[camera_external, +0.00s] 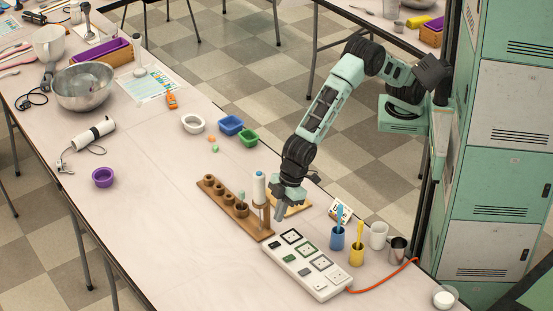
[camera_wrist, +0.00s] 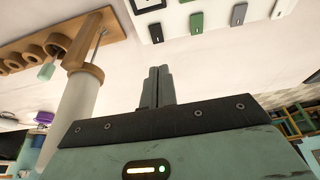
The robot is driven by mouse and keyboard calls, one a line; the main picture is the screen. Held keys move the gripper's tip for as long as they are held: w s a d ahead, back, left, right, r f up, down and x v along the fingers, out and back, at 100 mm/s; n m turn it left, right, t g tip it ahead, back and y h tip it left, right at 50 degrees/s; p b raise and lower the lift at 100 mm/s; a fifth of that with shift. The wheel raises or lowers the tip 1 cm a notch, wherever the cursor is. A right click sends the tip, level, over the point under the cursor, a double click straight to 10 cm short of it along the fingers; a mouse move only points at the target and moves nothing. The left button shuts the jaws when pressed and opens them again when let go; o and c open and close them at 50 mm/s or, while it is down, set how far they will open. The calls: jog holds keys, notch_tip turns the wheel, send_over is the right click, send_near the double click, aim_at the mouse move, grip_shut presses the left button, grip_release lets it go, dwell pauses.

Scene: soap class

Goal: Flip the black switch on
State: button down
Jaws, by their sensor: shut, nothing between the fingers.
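The white power strip (camera_external: 307,265) lies on the table, with a row of framed sockets and a row of coloured switches. The black switch (camera_wrist: 156,33) shows at the top of the wrist view, at the left end of the switch row. Beside it are a green switch (camera_wrist: 196,21), a grey switch (camera_wrist: 238,14) and a white switch (camera_wrist: 283,8). My gripper (camera_external: 281,214) is shut and empty, above the table near the strip's upper left end. Its fingertips (camera_wrist: 158,72) point towards the black switch and look apart from it. I cannot tell the switch's setting.
A wooden rack (camera_external: 224,197) with cups stands left of the strip, and a white cylinder (camera_external: 259,188) stands close beside my gripper. Blue (camera_external: 337,237) and yellow (camera_external: 356,254) cups stand to the right. An orange cable (camera_external: 385,277) leaves the strip.

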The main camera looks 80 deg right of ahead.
aim_at(276, 244)
jog(key=p+x, duration=0.1)
jog(key=x, duration=0.6)
jog(key=shift+s+d+f, duration=0.1)
jog(key=shift+f, duration=1.05)
jog(key=shift+f+b, duration=0.35)
jog(key=shift+b, duration=0.05)
jog(key=shift+r, duration=0.15)
jog(key=shift+s+d+p, duration=0.3)
jog(key=shift+s+d, duration=0.2)
jog(key=shift+s, duration=0.05)
